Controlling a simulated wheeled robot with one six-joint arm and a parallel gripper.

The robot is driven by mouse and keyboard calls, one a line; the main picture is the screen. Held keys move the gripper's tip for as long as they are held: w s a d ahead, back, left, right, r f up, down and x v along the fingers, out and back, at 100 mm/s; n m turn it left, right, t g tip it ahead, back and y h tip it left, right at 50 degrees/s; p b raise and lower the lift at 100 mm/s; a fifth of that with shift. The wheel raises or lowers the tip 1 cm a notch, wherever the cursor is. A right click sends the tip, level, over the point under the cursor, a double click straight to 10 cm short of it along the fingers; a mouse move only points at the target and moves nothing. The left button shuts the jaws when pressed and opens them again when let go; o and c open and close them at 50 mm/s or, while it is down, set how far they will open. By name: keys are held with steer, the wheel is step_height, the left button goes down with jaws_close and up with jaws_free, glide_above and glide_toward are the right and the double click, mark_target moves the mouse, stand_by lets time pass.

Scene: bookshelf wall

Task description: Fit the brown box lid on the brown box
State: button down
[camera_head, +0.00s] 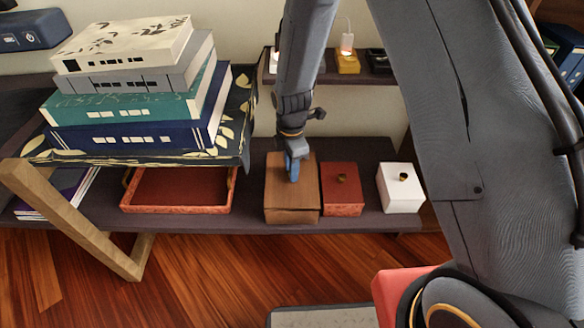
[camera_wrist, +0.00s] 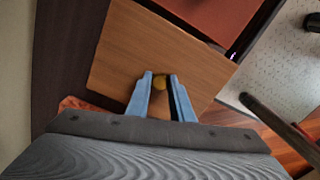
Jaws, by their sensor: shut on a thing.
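The brown box (camera_head: 292,217) stands on the low dark shelf, between a red tray and a red box. The brown box lid (camera_head: 279,178) lies over its top; in the wrist view it is a flat wood-grained square (camera_wrist: 130,48). My gripper (camera_head: 292,170) points down at the middle of the lid. A seam shows between lid and box at the front; I cannot tell if the lid is fully seated. The fingers partly hide the knob.
The red box (camera_head: 341,188) is close on the right, with a white box (camera_head: 399,187) beyond. The red tray (camera_head: 176,209) is on the left. A pile of large books (camera_head: 137,107) stands on a raised wooden-legged table at left. An upper shelf (camera_head: 376,79) is behind.

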steer(key=shift+f, duration=0.5)
steer(key=c, duration=1.5)
jaws_free()
step_height(320, 180, up, 8)
steer(key=shift+f+p, duration=0.1)
steer(key=shift+p, duration=0.25)
